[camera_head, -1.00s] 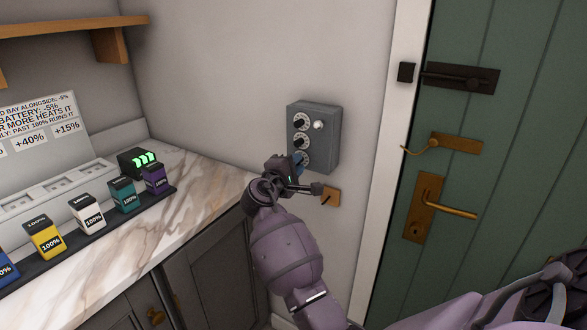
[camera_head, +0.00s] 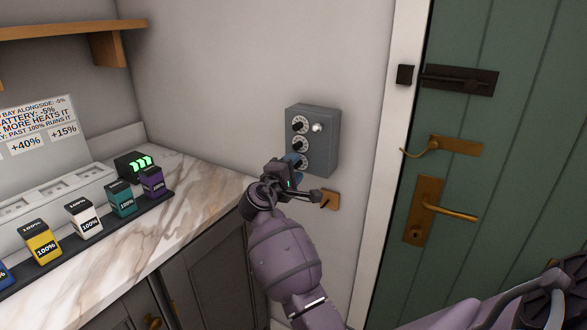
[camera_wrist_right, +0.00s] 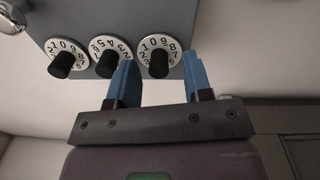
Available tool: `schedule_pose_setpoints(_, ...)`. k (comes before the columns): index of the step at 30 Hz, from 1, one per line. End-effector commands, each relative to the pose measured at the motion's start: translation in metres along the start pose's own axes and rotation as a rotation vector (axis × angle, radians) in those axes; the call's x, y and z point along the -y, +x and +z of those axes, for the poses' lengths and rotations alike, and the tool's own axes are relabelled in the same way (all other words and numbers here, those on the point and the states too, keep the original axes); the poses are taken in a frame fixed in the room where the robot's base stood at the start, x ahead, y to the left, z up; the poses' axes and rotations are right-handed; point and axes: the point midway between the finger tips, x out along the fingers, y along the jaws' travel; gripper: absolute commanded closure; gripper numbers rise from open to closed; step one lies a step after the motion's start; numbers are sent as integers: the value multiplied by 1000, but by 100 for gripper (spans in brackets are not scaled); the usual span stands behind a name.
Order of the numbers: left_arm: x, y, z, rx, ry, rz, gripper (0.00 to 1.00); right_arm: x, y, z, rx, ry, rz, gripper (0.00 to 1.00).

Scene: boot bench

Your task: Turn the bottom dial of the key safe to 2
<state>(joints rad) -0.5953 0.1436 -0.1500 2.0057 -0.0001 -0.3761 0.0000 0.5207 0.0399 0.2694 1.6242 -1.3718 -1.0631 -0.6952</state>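The grey key safe (camera_head: 327,141) is on the wall left of the green door, with a column of three white numbered dials with black knobs and a silver knob (camera_head: 318,127). The bottom dial (camera_head: 304,163) is partly behind my right gripper (camera_head: 294,160). In the right wrist view the dials form a row, and the bottom dial (camera_wrist_right: 159,45) is the rightmost. There the blue fingers of my right gripper (camera_wrist_right: 159,72) are open, one each side of its black knob, with visible gaps. I cannot tell which number is set. My left gripper is not in view.
A wooden plate with a hook (camera_head: 330,200) is just below the safe. The green door (camera_head: 530,130) with brass handle (camera_head: 450,212) is at right. A marble counter (camera_head: 165,215) with several batteries in a rack (camera_head: 85,240) is at left, under a wooden shelf (camera_head: 70,29).

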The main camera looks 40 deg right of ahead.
Motion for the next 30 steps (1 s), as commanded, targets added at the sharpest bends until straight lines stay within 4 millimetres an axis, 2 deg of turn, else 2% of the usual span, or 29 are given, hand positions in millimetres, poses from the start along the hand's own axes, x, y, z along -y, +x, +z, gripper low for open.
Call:
schedule_pose_setpoints(8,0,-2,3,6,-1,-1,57,0,-7,0,-1,0,1,54)
schedule_pose_setpoints(11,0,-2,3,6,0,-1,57,0,-20,0,-2,1,0,54)
schedule_pose_setpoints(21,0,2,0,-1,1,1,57,1,-80,0,-1,1,-2,54)
schedule_pose_setpoints(25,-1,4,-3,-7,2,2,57,1,-96,0,-2,0,-1,54)
schedule_pose_setpoints(30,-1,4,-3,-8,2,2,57,0,-107,0,0,0,0,54)
